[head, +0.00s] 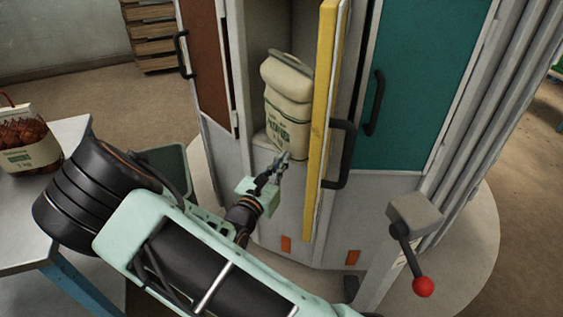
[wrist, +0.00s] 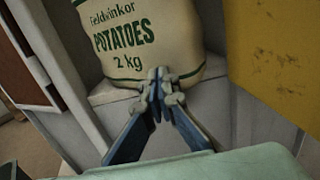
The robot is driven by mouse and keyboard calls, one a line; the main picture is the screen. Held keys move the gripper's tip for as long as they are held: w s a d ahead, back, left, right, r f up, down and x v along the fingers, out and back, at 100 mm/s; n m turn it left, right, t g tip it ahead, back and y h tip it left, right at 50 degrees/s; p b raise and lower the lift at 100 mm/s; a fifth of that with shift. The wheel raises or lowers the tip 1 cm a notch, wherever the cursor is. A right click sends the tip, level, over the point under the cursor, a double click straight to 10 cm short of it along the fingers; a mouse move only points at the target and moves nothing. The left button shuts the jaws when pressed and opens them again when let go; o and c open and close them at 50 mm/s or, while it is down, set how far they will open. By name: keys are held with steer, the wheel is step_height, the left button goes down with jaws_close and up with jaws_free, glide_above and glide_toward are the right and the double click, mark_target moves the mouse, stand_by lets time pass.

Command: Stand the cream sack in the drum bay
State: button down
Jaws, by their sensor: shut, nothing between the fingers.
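The cream sack (head: 287,112) stands upright inside an open bay of the grey drum (head: 275,205). It has green print and a folded top. In the wrist view the cream sack (wrist: 140,35) reads "POTATOES 2 kg" and its lower part fills the top of the picture. My gripper (head: 279,163) is shut and empty in front of the sack's lower edge. In the wrist view my gripper's fingertips (wrist: 161,84) overlap the sack's base; I cannot tell whether they touch it. The bay floor (wrist: 118,97) shows under the sack.
A yellow door (head: 322,110) stands open right of the bay. A brown door (head: 207,65) is on the left and a teal door (head: 410,85) on the right. A red-knobbed lever (head: 423,287) sits at lower right. A table (head: 75,215) with a net bag (head: 28,140) stands left.

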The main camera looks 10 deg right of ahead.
steer(key=p+x, duration=0.1)
steer(key=x, duration=0.8)
steer(key=shift+w+d+p, duration=0.15)
steer(key=shift+w+p, duration=0.1)
steer(key=shift+p, duration=0.05)
steer(key=shift+s, duration=0.1)
